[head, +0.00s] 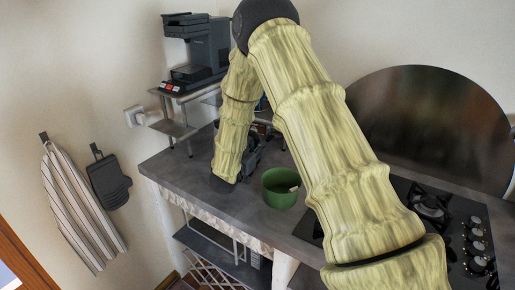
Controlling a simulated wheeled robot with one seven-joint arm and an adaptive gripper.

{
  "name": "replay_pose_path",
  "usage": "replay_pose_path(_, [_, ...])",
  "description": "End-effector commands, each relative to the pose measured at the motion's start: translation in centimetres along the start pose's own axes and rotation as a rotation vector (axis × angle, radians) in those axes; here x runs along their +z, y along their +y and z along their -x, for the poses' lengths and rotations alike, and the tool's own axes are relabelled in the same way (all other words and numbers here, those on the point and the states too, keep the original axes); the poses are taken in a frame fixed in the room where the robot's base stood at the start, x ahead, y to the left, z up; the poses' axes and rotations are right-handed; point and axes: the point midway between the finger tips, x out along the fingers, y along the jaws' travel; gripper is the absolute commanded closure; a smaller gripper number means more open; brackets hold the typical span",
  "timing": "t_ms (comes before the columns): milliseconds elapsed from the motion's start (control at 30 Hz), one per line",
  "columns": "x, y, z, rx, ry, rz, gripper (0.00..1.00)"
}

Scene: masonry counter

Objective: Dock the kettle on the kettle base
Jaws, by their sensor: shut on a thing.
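My gripper (252,152) is a dark shape low over the counter, partly covered by my own arm. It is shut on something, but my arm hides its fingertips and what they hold. I cannot make out the kettle or the kettle base clearly. A small patch of a blue thing (263,104) shows between my arm links, behind the gripper. I cannot tell what it is.
A green pot (280,198) stands on the grey counter (237,205) just right of my gripper. A coffee machine (199,50) sits on a raised shelf (172,128) at back left. A gas hob (437,214) is at right, before a dark round panel (432,115).

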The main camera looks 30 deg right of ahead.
Motion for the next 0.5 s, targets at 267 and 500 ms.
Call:
replay_pose_path(267, [-0.18,-0.04,-0.06,0.0,0.003,-0.004,1.0])
replay_pose_path(500, [0.11,-0.05,-0.07,0.0,0.003,-0.003,1.0])
